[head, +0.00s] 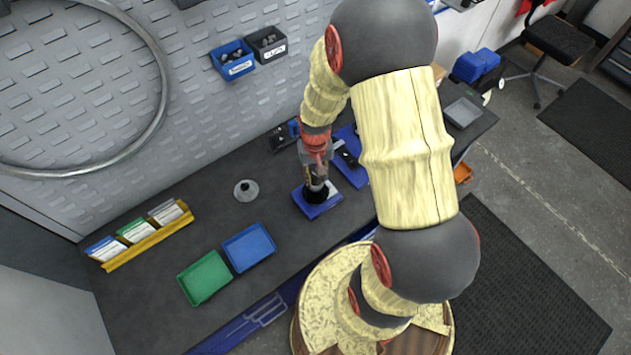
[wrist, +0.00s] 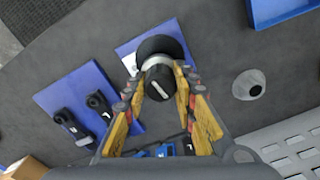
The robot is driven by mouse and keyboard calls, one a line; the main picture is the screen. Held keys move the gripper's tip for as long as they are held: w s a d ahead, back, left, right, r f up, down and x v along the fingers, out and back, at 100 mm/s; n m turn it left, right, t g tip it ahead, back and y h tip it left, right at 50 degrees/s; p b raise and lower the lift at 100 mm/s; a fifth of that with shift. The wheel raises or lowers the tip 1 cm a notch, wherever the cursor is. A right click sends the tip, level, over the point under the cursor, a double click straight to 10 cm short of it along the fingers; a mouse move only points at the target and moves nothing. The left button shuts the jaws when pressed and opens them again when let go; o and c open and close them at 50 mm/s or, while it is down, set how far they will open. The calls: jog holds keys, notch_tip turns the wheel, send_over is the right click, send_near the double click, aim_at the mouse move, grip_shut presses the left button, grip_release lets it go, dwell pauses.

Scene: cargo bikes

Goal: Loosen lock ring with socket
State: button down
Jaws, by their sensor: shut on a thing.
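My gripper (head: 315,178) points down over a small blue base plate (head: 325,209) on the workbench. In the wrist view, my gripper's yellow fingers (wrist: 160,84) are closed around a cylindrical socket (wrist: 158,81) with a dark end and a pale grey band. The socket is over a round black part (wrist: 160,45) on the blue plate; that part also shows in the head view (head: 316,194). The lock ring cannot be made out; the socket and fingers cover the middle of the black part. I cannot tell whether socket and ring are engaged.
A grey disc with a central hole (wrist: 248,85) lies beside the plate; it also shows in the head view (head: 246,190). A blue board with black tools (wrist: 77,118) lies on the other side. A green tray (head: 205,278) and a blue tray (head: 249,247) stand nearer the front.

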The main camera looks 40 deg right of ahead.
jog(key=m, duration=0.5)
jog(key=shift+m, duration=0.3)
jog(key=m, duration=0.9)
jog(key=shift+m, duration=0.3)
jog(key=m, duration=0.4)
jog(key=shift+m, duration=0.4)
jog(key=shift+f+b, duration=0.95)
dwell(0.3)
jog(key=c, duration=2)
grip_release()
grip_shut()
